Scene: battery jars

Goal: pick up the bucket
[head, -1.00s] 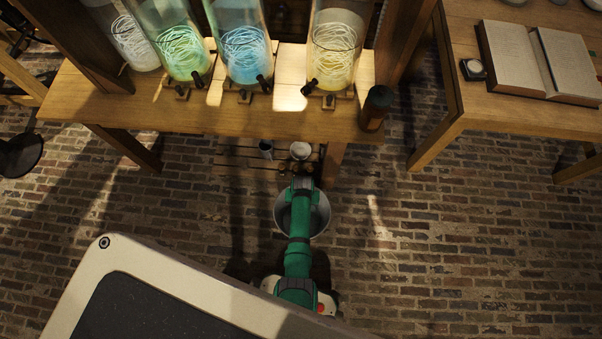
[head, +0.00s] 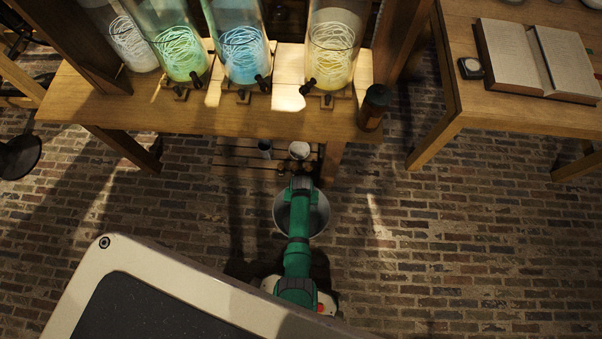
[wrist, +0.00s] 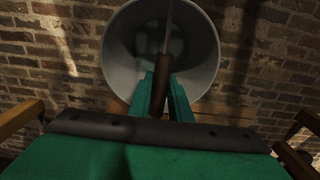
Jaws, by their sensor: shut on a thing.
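The bucket (head: 318,213) is a grey metal pail on the brick floor side, in front of the wooden bench, partly hidden behind my green arm in the head view. In the wrist view the bucket (wrist: 205,58) is seen from above, its round mouth open and its inside empty-looking. A brown handle grip (wrist: 159,84) on a thin wire crosses the mouth. My gripper (wrist: 162,85) has its two green fingers on either side of the brown grip and is shut on it. In the head view the fingers are hidden by the arm. I cannot tell whether the bucket touches the floor.
A wooden bench (head: 200,115) carries several glass jars of coloured coils and a dark bottle (head: 375,107) at its right end. A slatted low shelf (head: 235,160) is under it. A table (head: 500,105) with an open book stands at right. Brick floor (head: 430,240) is clear between.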

